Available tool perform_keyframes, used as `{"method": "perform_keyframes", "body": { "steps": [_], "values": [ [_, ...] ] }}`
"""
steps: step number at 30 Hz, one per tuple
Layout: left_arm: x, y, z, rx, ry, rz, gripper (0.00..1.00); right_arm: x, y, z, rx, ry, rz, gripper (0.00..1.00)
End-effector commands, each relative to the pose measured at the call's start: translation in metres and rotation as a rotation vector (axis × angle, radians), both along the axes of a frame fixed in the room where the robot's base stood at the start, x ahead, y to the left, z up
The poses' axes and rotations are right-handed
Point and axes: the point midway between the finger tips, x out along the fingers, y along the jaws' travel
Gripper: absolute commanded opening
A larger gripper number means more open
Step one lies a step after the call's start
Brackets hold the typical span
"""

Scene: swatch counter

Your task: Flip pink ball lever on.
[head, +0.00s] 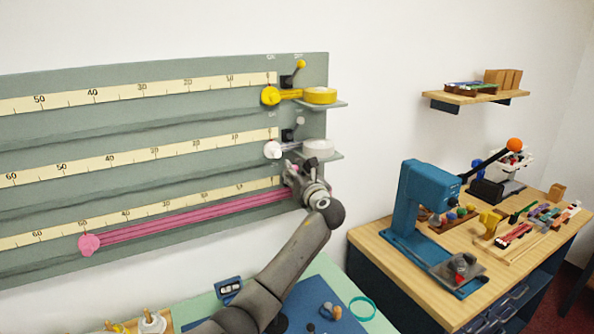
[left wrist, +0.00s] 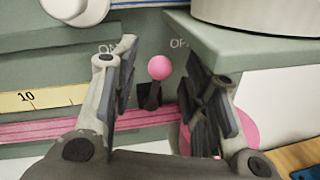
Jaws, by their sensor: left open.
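The pink ball lever (left wrist: 159,68) shows in the left wrist view as a pink ball on a short dark stem on the grey-green panel (left wrist: 50,65). It leans slightly right, toward the OFF label; the ON label is on its left. My left gripper (left wrist: 160,76) is open, one finger on each side of the lever in the picture, with visible gaps to both. In the head view my left gripper (head: 309,181) is at the right end of the bottom row and hides most of the lever. My right gripper is not in view.
Above are a yellow ball lever (head: 301,64) and a white ball lever (head: 300,121), with a yellow roll (head: 320,96) and a white roll (head: 319,148) on small ledges. A pink strip (head: 190,213) runs along the bottom row. A wooden bench (head: 385,247) stands right.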

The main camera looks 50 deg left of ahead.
Motion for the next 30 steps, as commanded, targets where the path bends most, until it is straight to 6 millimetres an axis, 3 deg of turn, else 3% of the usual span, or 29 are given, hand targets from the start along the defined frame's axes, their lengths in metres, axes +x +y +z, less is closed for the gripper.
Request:
{"method": "perform_keyframes", "body": {
  "steps": [11, 20, 30],
  "values": [
    [0.0019, 0.0037, 0.0000, 0.000, -0.001, -0.001, 0.40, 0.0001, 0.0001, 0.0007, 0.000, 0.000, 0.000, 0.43],
    [0.0018, 0.0035, -0.0001, -0.001, -0.001, -0.001, 0.01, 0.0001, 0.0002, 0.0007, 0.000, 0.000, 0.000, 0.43],
    [-0.0001, 0.0038, -0.0006, -0.009, -0.033, 0.000, 0.00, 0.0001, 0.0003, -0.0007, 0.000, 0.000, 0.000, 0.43]
  ]
}}
